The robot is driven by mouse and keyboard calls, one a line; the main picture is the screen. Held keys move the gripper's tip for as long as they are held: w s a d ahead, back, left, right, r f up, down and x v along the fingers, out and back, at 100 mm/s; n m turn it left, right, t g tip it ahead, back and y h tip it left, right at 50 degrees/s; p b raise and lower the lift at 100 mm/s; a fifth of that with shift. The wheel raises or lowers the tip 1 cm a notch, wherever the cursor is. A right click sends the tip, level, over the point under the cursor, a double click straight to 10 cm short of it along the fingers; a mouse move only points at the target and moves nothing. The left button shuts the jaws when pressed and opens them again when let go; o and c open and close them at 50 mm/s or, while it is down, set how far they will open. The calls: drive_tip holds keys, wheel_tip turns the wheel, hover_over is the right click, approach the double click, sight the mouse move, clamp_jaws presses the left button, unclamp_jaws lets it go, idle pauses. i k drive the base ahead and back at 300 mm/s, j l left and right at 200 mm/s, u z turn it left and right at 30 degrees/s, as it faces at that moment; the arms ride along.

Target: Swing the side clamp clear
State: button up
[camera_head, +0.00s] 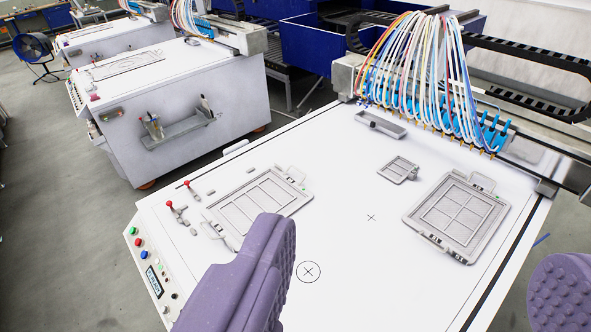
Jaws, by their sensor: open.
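Two small toggle clamps with red knobs stand at the left edge of the white table: one clamp (180,215) nearer me, another clamp (193,190) just behind it. Both are small in view, and I cannot tell which is the side clamp or exactly how their arms sit. A grey framed tray (293,178) lies just right of them; its near corner is partly hidden by my left finger. My gripper (418,248) is open and empty, its two purple ridged fingers wide apart in the foreground. It is to the right of the clamps and apart from them.
A larger framed tray (412,222) and a small one (384,171) lie on the right of the table. The nozzle gantry (345,76) with coloured hoses spans the back. A control panel (153,282) is on the left front edge. The middle of the table is clear.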

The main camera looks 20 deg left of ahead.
sight(187, 183)
drive_tip(key=j, duration=0.45)
drive_tip(key=k+j, duration=0.15)
drive_tip(key=j, duration=0.75)
drive_tip(key=i+j, duration=0.15)
drive_tip(key=j, duration=0.25)
drive_tip(key=i+j, duration=0.1)
drive_tip(key=j, duration=0.25)
drive_tip(key=i+j, duration=0.15)
drive_tip(key=j, duration=0.25)
drive_tip(key=i+j, duration=0.15)
drive_tip(key=j, duration=0.2)
drive_tip(key=i+z, duration=0.1)
drive_tip(key=i, duration=0.65)
